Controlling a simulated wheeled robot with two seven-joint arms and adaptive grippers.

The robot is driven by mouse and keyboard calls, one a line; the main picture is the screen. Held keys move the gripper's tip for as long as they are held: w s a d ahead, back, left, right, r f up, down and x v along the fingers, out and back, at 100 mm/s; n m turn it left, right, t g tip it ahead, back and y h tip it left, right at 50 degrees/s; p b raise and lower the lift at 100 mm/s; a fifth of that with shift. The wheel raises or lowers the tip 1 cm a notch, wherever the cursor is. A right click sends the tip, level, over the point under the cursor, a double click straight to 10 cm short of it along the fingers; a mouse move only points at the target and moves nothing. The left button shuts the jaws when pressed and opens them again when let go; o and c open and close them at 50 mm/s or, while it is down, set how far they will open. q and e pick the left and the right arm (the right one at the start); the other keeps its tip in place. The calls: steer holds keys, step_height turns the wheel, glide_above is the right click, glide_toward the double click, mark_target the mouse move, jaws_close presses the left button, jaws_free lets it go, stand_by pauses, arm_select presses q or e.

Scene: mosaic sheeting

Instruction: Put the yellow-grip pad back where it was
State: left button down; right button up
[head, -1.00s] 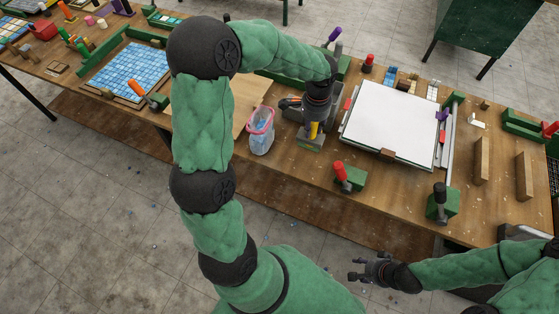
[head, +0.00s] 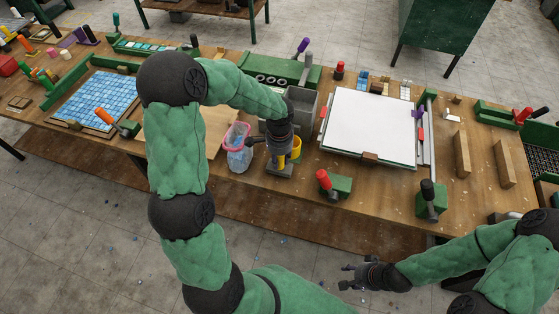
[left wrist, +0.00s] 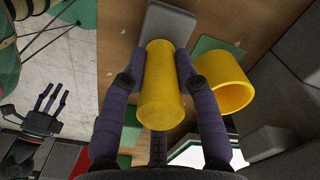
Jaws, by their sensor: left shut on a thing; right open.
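My left gripper (head: 281,158) is shut on the yellow grip of the pad. The grip (left wrist: 163,95) is upright between the two fingers in the left wrist view, and the pad's grey base (left wrist: 172,28) shows beyond it. In the head view the grey base (head: 279,172) is near the table's front edge; whether it touches the table I cannot tell. A hollow yellow cup (head: 297,153) stands just right of the pad, by a green patch (left wrist: 210,46) in the left wrist view. My right gripper (head: 347,277) is open and empty, low in front of the table.
A pink-rimmed bucket (head: 236,137) stands close left of the pad. A grey bin (head: 301,104) is behind it. A white sheet board (head: 369,122) lies to the right, with a red-handled green block (head: 336,187) in front. Blue mosaic (head: 95,99) lies at left.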

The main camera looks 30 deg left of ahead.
arm_select(q)
steer(key=shift+f, duration=0.4)
steer(key=shift+f, duration=0.1)
steer(key=c, duration=0.9)
jaws_free()
steer(key=shift+r, duration=0.45)
step_height(320, 180, up, 11)
steer(key=shift+r+p, duration=0.2)
steer(key=shift+p, duration=1)
